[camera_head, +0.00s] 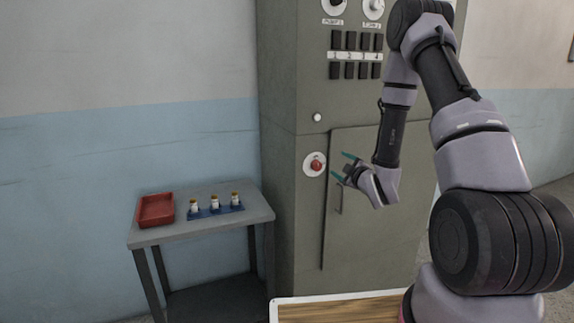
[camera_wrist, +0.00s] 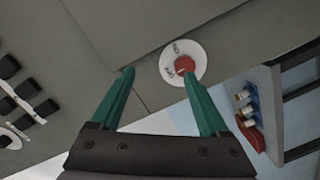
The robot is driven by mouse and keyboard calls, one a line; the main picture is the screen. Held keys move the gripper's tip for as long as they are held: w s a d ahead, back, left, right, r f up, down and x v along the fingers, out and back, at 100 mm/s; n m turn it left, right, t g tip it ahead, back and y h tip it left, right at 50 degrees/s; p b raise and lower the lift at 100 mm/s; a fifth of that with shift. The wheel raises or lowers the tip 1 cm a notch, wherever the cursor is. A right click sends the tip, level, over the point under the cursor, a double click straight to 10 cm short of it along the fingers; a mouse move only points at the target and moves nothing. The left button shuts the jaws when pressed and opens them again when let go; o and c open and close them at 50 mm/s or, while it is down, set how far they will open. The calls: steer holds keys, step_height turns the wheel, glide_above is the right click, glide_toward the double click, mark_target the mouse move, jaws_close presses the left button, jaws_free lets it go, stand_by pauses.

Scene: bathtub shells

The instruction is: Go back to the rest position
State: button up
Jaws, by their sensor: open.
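My gripper (camera_head: 341,166) is open and empty, with green fingers spread apart in front of the grey-green cabinet (camera_head: 290,200). In the wrist view the two fingers of my gripper (camera_wrist: 160,95) point toward the cabinet face. A red knob on a round white plate (camera_head: 315,164) is on the cabinet, just left of the fingers. Whether the fingers touch the cabinet cannot be told.
A small grey table (camera_head: 180,233) stands left of the cabinet. It carries a red tray (camera_head: 156,210) and a blue rack (camera_head: 215,211) with three small bottles. Black switches (camera_head: 355,54) are high on the cabinet. A wood-topped surface (camera_head: 335,311) is at the bottom.

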steer(key=s+d+r+m+g+h, duration=0.25)
steer(key=r+m, duration=0.25)
steer(key=r, duration=0.4)
steer(key=s+d+r+m+g+h, duration=0.25)
steer(key=r+m, duration=0.25)
steer(key=r, duration=0.4)
steer(key=s+a+r+m+g+y, duration=0.1)
steer(key=s+r+m, duration=0.1)
steer(key=s, duration=0.7)
steer(key=s+a+r+m+g+y, duration=0.1)
steer(key=s+a+r+m+g, duration=0.1)
steer(key=s, duration=0.7)
steer(key=s+a+r+m+g+y, duration=0.1)
steer(key=s+r+m, duration=0.3)
steer(key=s, duration=0.5)
steer(key=shift+s+a+r+g, duration=0.3)
steer(key=shift+s+a, duration=0.05)
steer(key=shift+a, duration=0.25)
